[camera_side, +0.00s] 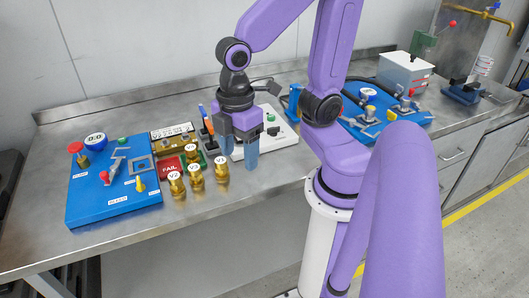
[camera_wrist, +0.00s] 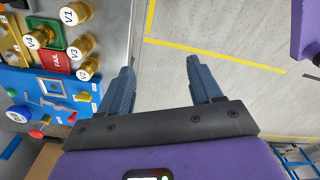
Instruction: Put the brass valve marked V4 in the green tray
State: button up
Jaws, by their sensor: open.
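The brass valve marked V4 (camera_side: 191,155) stands upright on the green tray (camera_side: 204,160). In the wrist view, V4 (camera_wrist: 42,36) has green tray surface (camera_wrist: 52,24) showing around it. Brass valves V2 (camera_side: 176,187), V3 (camera_side: 195,178) and V1 (camera_side: 221,171) stand on the bench in front of the trays. My gripper (camera_side: 240,158) is open and empty, pointing down to the right of V1 and apart from all valves. The wrist view shows nothing between its fingers (camera_wrist: 160,68), only floor beyond.
A red FAIL tray (camera_side: 171,165) adjoins the green one. A blue test station (camera_side: 108,202) is at the left, with a brass-coloured rack (camera_side: 172,134) behind the trays. A white box (camera_side: 272,140) with a green knob stands behind my gripper.

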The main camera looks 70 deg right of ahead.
jog(key=shift+m, duration=0.5)
jog(key=s, duration=0.3)
jog(key=s+d, duration=0.1)
jog(key=s, duration=0.1)
jog(key=shift+s, duration=0.2)
